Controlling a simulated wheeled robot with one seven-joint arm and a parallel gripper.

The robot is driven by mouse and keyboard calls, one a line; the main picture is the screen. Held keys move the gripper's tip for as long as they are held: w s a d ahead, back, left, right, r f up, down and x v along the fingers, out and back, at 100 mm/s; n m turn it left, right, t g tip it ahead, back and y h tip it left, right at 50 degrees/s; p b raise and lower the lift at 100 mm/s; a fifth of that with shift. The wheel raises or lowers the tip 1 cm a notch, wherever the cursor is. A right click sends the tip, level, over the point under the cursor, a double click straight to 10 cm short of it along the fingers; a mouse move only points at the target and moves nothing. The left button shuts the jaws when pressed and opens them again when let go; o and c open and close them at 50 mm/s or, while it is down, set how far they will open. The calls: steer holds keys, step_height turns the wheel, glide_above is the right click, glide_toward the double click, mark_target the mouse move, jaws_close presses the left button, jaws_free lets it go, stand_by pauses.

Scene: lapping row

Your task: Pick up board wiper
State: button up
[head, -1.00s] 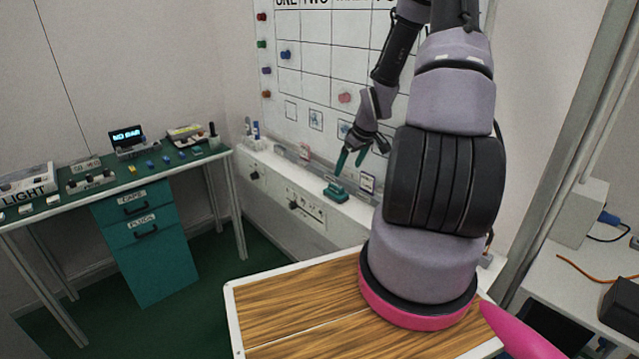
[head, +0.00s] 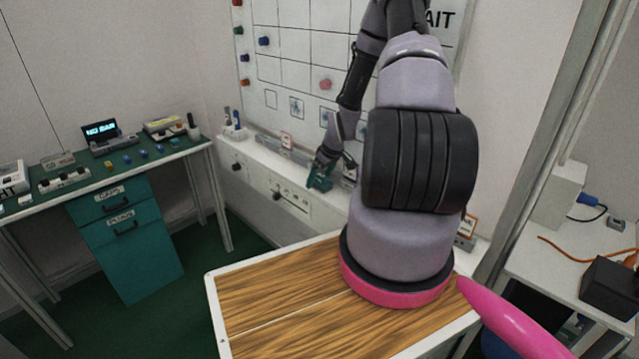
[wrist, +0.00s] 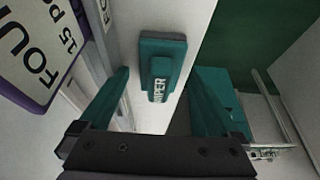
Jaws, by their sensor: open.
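The board wiper (wrist: 160,72) is a teal block with a darker base and a raised grip lettered "WIPER". It lies on the white ledge (wrist: 202,20) below the whiteboard. My gripper (wrist: 161,76) is open, with one teal finger on each side of the wiper in the wrist view. Gaps show between the wiper and both fingers, and I cannot tell how far above it they are. In the head view my gripper (head: 322,172) is over the ledge, where its teal fingers and the wiper blend together.
A pen holder (head: 235,130) is at the ledge's left end. A teal bench (head: 100,172) stands at left. A wooden-topped surface (head: 280,300) is in front.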

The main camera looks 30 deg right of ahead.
mark_target(320, 175)
steer(key=shift+w+f, duration=0.1)
steer(key=shift+f, duration=0.15)
steer(key=c, duration=1.5)
steer(key=shift+o, duration=0.2)
steer(key=shift+r, duration=5.05)
